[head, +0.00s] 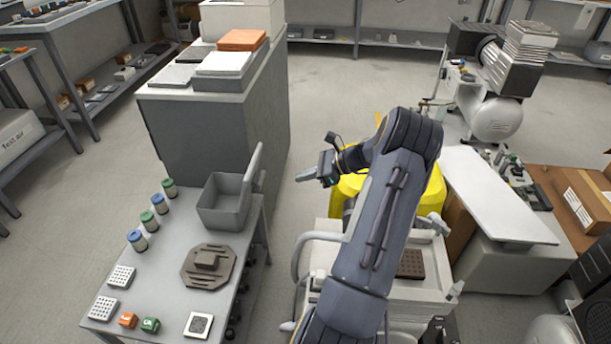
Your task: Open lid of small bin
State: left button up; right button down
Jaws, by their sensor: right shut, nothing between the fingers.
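The small grey bin (222,216) stands at the back right of the grey table. Its lid (251,173) stands up, tilted, at the bin's right side, and the inside of the bin shows from above. My right gripper (304,177) is to the right of the lid, past the table's edge, with a gap between them. It is shut and empty, pointing left toward the bin. My left gripper is out of the picture.
The table (172,252) also holds several small jars (147,221), a dark octagonal part (207,267) and small blocks (149,325). A grey cabinet (215,125) stands behind it. A yellow object (350,184) is partly hidden behind my right arm.

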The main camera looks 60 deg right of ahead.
aim_at(261, 177)
jog(key=w+a+f+b, duration=0.1)
jog(key=w+a, duration=0.3)
jog(key=w, duration=0.4)
jog(key=shift+f+b, duration=0.35)
jog(key=shift+f, duration=0.2)
jog(key=shift+a+r, duration=0.1)
jog(key=p, duration=0.2)
jog(key=w+r+p, duration=0.1)
jog(key=p, duration=0.1)
jog(key=shift+a+r+g, duration=0.25)
jog(key=shift+r+g, duration=0.05)
jog(key=shift+g, duration=0.1)
jog(key=shift+w+r+p, duration=0.1)
jog(key=shift+r+p, duration=0.05)
jog(key=shift+p, duration=0.2)
jog(key=shift+w+a, duration=0.15)
jog(key=shift+w, duration=0.05)
